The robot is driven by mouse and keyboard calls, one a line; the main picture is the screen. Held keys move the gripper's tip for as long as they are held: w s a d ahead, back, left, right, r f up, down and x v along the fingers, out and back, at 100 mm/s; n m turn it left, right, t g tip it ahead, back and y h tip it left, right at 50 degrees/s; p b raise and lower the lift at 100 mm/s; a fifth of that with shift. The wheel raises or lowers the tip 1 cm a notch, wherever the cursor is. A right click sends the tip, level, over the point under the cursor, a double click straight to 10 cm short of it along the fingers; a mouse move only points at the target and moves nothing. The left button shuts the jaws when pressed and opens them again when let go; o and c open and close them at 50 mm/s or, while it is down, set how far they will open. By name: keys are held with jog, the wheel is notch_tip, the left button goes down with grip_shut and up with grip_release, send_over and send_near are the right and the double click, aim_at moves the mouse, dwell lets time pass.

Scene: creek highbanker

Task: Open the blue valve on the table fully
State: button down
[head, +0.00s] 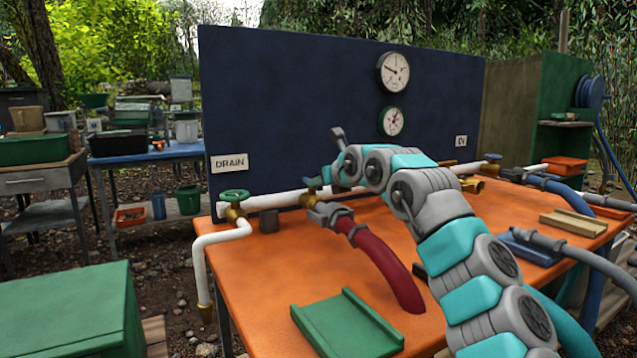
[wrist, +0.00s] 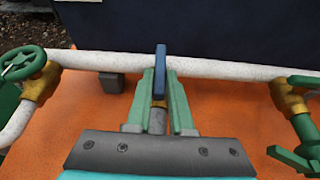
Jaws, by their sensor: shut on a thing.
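The blue valve's handle (wrist: 161,62) stands up between the two green fingers of my gripper (wrist: 161,100) in the wrist view. The fingers are shut on it from both sides. The handle appears to run across the white pipe (wrist: 215,67); its lower part and the brass body are mostly hidden by the fingers. In the head view the small blue handle (head: 313,183) sits above a brass fitting (head: 309,199) on the pipe, and my gripper (head: 325,176) reaches it from the right. How far the valve is turned I cannot tell.
A green wheel valve (head: 235,195) stands left, below the DRAIN sign (head: 229,162). A dark red hose (head: 385,258) leaves the pipe fitting over the orange table (head: 270,290). A green tray (head: 346,325) lies in front. A dark blue panel (head: 290,110) with gauges rises behind.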

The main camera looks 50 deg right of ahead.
dwell(0.9)
jog(key=c, duration=0.8)
grip_release()
jog(key=shift+s, duration=0.1)
jog(key=shift+v, duration=3.85)
jog(key=shift+d+r, duration=0.1)
jog(key=shift+d, duration=0.1)
